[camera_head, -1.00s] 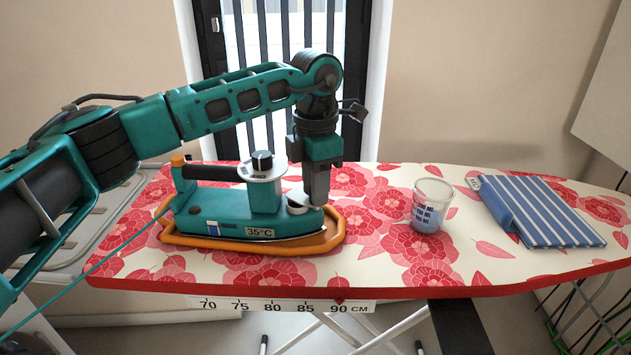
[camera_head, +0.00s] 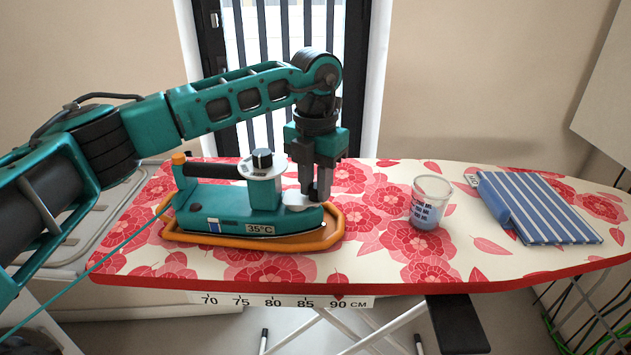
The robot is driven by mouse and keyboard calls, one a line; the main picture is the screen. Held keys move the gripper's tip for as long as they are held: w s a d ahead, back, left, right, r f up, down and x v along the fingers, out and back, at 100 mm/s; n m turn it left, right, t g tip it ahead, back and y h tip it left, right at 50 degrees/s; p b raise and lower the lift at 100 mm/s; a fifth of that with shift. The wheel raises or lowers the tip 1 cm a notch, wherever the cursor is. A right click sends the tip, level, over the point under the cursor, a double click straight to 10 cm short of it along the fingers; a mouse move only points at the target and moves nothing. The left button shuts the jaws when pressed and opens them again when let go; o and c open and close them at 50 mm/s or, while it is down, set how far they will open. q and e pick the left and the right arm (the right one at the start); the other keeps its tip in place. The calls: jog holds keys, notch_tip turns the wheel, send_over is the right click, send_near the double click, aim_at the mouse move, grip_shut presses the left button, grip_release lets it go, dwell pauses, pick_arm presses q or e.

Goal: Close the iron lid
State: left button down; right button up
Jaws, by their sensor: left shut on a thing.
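A teal iron (camera_head: 235,210) with a black handle, a round dial and a "35°C" label sits on an orange-rimmed rest (camera_head: 190,239) on the ironing board. Its small whitish lid (camera_head: 296,199) is at the front top of the iron, to the right of the dial column. My left gripper (camera_head: 313,198) points down over the iron's nose, its fingertips at the lid. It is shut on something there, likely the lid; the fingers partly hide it. I cannot tell if the lid is fully down. My right gripper is not in view.
A clear measuring cup (camera_head: 430,202) with bluish liquid stands to the right of the iron. A striped blue folded cloth (camera_head: 545,212) lies farther right. The floral ironing board (camera_head: 375,262) has free room in front of the cup. A teal cord runs off to the lower left.

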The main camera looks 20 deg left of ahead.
aim_at(315, 186)
pick_arm(q)
jog(key=c, duration=0.9)
grip_release()
jog(key=shift+r, duration=0.1)
notch_tip(315, 186, up, 13)
jog(key=shift+f, duration=0.1)
